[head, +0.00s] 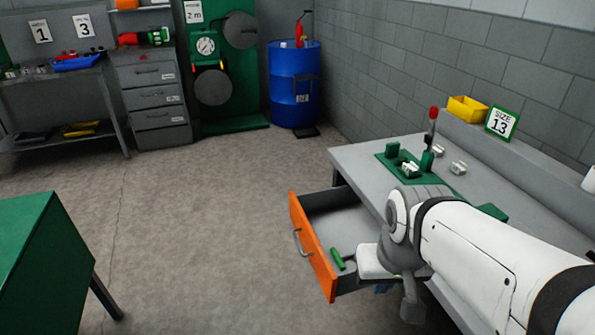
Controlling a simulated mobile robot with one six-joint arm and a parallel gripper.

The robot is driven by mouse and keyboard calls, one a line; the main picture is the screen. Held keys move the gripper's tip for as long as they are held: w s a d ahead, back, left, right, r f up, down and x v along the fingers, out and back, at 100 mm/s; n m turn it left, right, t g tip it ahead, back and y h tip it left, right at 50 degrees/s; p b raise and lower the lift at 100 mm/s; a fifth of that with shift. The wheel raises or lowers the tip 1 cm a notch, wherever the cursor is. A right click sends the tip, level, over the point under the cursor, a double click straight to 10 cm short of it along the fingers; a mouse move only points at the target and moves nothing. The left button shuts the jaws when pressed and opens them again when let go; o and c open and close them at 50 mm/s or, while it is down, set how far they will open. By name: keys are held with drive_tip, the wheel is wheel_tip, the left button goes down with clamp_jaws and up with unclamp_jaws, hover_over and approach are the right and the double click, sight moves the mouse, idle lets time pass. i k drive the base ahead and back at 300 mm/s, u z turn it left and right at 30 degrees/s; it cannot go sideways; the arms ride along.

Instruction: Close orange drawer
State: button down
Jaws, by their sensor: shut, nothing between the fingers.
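The orange-fronted drawer (312,255) is pulled out from the grey workbench (360,160) at the right. Its metal handle (298,243) faces left. Inside, a green cylindrical piece (337,259) lies near the front on the grey bottom. My arm comes in from the lower right and covers the drawer's rear right part. My gripper (411,306) hangs at the arm's end, to the right of the orange front. It is shut, and nothing shows between its fingers. Whether it touches the drawer is hidden.
A green table (38,255) is at lower left. Floor left of the drawer is clear. A blue barrel (294,90) stands behind.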

sight(337, 218)
drive_tip(key=i, duration=0.9)
drive_tip(key=u, duration=0.05)
